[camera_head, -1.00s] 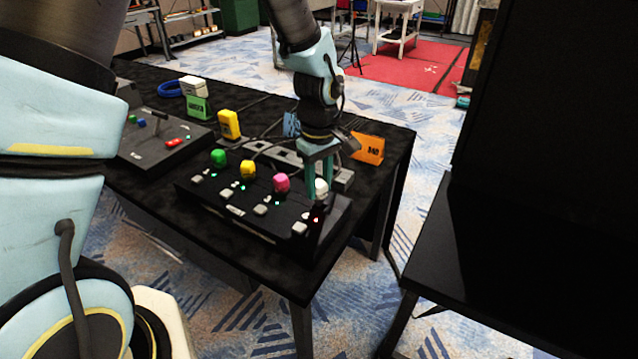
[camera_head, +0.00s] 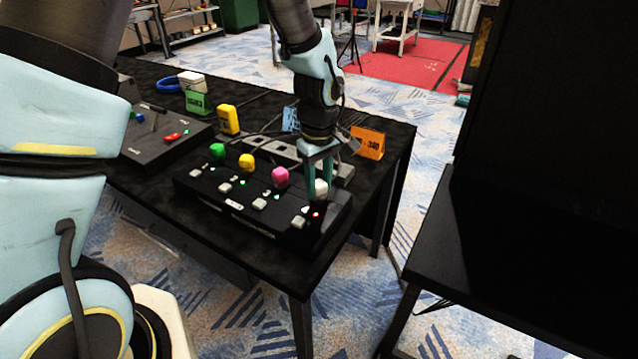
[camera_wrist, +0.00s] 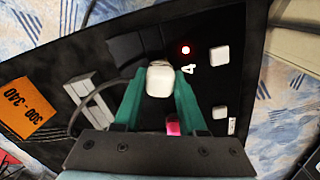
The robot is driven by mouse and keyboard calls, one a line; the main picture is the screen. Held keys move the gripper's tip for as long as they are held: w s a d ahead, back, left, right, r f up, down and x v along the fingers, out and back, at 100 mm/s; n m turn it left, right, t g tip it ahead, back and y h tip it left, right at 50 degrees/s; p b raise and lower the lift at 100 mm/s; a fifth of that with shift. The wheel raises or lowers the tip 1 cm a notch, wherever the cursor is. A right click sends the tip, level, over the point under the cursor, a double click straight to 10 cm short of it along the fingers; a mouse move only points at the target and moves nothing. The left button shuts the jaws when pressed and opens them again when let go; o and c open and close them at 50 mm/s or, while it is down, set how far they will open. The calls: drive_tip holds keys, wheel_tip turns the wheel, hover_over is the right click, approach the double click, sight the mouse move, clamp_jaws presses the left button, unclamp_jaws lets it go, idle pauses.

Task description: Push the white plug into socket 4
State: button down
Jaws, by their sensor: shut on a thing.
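The white plug (camera_head: 321,187) is between the teal fingers of my gripper (camera_head: 319,183), over the right end of the black socket panel (camera_head: 247,218). In the wrist view the white plug (camera_wrist: 160,80) is held between both fingertips of my gripper (camera_wrist: 160,92), close to the printed 4 (camera_wrist: 189,69). A red light (camera_wrist: 185,50) glows beside that number. Whether the plug is seated in socket 4 or just above it is hidden by the fingers. Green (camera_head: 217,151), yellow (camera_head: 246,162) and pink (camera_head: 280,177) plugs stand in the panel's other places, with green lights near them.
White switches line the panel's front, the nearest (camera_head: 299,222) by the plug. A grey power strip (camera_head: 290,160) with cables lies behind. An orange sign (camera_head: 368,142) stands at right. A dark control box (camera_head: 165,138) sits at left. A black screen (camera_head: 550,130) rises at right.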

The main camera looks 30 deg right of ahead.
drive_tip(key=shift+f, duration=0.35)
unclamp_jaws()
idle(0.5)
drive_tip(key=shift+r, duration=0.2)
drive_tip(key=shift+r+p, duration=2.4)
drive_tip(key=shift+r, duration=1)
